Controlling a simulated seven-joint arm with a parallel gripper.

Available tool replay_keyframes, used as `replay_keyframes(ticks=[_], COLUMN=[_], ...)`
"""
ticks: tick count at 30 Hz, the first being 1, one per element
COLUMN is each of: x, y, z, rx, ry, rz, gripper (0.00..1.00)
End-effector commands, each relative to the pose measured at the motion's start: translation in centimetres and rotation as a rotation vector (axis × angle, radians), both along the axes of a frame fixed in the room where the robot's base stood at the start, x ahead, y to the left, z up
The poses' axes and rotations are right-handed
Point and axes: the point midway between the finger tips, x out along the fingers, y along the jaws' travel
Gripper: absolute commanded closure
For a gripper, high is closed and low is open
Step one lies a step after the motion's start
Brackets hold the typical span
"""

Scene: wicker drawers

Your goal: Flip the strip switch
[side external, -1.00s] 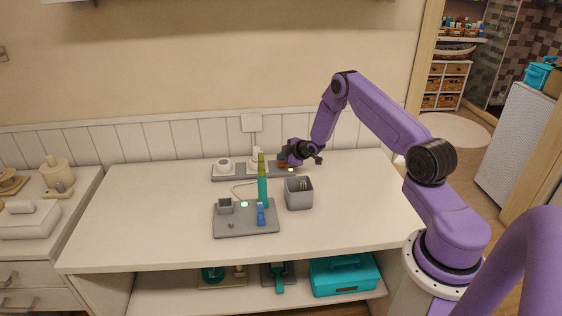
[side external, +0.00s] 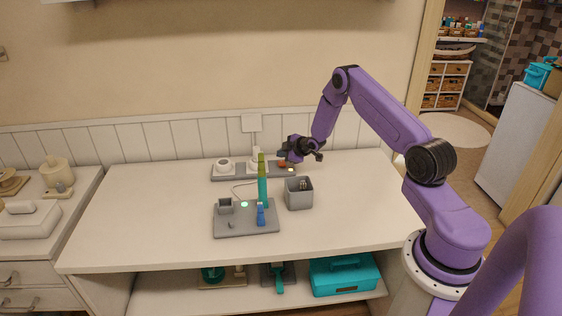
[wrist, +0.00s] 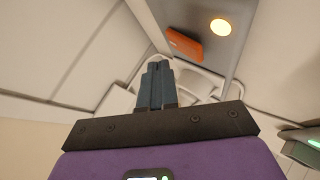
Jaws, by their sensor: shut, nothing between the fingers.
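The grey power strip (side external: 240,175) lies along the back of the table. Its orange switch (side external: 283,164) is at the right end, beside a lit yellow light (side external: 291,170). My gripper (side external: 283,155) is shut and empty, just above and behind the switch. In the wrist view the shut fingers (wrist: 155,82) point toward the orange switch (wrist: 185,44), with a visible gap between them. The glowing round light (wrist: 220,27) is just right of the switch. I cannot tell which way the switch is tilted.
A white plug (side external: 256,155) stands on the strip near a round white piece (side external: 224,164). In front are a grey cup (side external: 299,194) and a grey tray (side external: 245,228) with a tall green-and-teal piece (side external: 262,182). The table's left side is clear.

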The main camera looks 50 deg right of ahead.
Motion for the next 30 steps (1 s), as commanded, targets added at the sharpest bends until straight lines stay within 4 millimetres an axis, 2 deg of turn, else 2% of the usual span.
replay_keyframes(ticks=[18,30], x=[-0.6,-0.6], y=[0.6,0.7], z=[4.6,5.0], rx=[0.001,0.000], ry=[0.000,0.000], rz=[-0.001,0.000], gripper=[1.00,1.00])
